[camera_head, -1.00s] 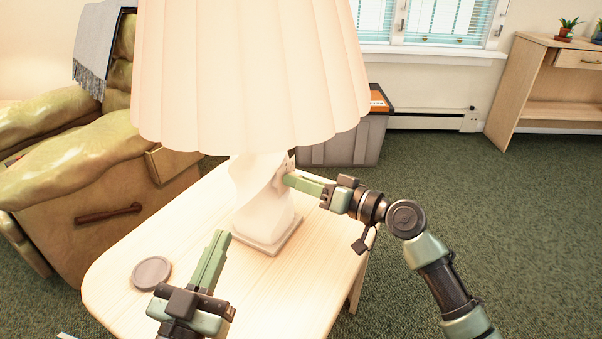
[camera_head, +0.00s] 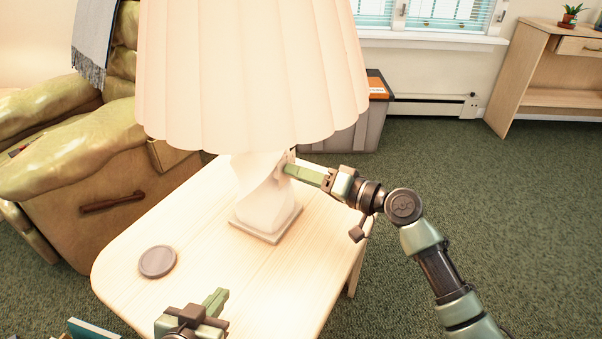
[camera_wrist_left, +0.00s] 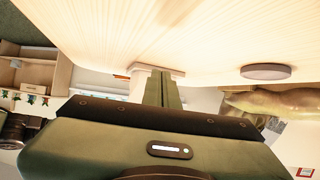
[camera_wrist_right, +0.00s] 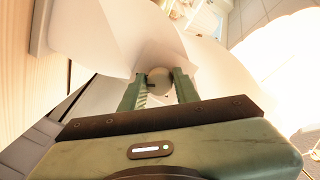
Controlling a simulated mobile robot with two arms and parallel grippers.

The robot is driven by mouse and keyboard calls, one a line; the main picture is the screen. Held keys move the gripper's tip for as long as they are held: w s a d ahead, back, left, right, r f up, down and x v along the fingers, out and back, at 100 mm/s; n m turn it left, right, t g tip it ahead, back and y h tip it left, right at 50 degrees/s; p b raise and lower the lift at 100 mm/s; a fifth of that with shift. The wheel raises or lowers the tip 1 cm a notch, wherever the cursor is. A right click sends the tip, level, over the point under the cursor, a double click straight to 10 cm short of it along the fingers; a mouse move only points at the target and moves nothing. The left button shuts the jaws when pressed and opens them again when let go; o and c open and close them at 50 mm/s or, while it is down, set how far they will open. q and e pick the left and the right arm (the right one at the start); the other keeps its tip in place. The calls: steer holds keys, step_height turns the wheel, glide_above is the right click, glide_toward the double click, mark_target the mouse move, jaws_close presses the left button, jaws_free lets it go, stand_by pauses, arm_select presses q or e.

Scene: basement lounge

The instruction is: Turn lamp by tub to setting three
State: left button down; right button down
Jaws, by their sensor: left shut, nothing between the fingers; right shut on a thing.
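The lamp stands lit on the light wooden table (camera_head: 180,222). It has a large pleated cream shade (camera_head: 250,80) and a twisted white base (camera_head: 265,195). My right gripper (camera_head: 287,169) reaches the right side of the base from the right, just below the shade. In the right wrist view a small round knob (camera_wrist_right: 159,76) sits between its fingertips, and the gripper is shut on it. My left gripper (camera_head: 222,295) is shut and empty, low over the near part of the table, apart from the lamp. Any setting marks are not visible.
A grey tub (camera_head: 357,132) with an orange label stands on the floor behind the table. A round dark coaster (camera_head: 157,262) lies on the table's left side. A gold recliner (camera_head: 85,180) stands at the left. Green carpet at the right is open.

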steer(key=c, duration=1.1)
jaws_free()
steer(key=shift+o, duration=0.2)
arm_select(q)
steer(key=shift+s+a+f+g+p, duration=0.25)
steer(key=shift+s+f+g, duration=0.2)
steer(key=shift+s+f, duration=0.15)
steer(key=shift+s+a+f+g+p, duration=0.1)
steer(key=shift+s+a+f+g, duration=0.1)
steer(key=shift+s+f+g, duration=0.35)
arm_select(e)
steer(key=v, duration=0.8)
steer(key=shift+w, duration=0.1)
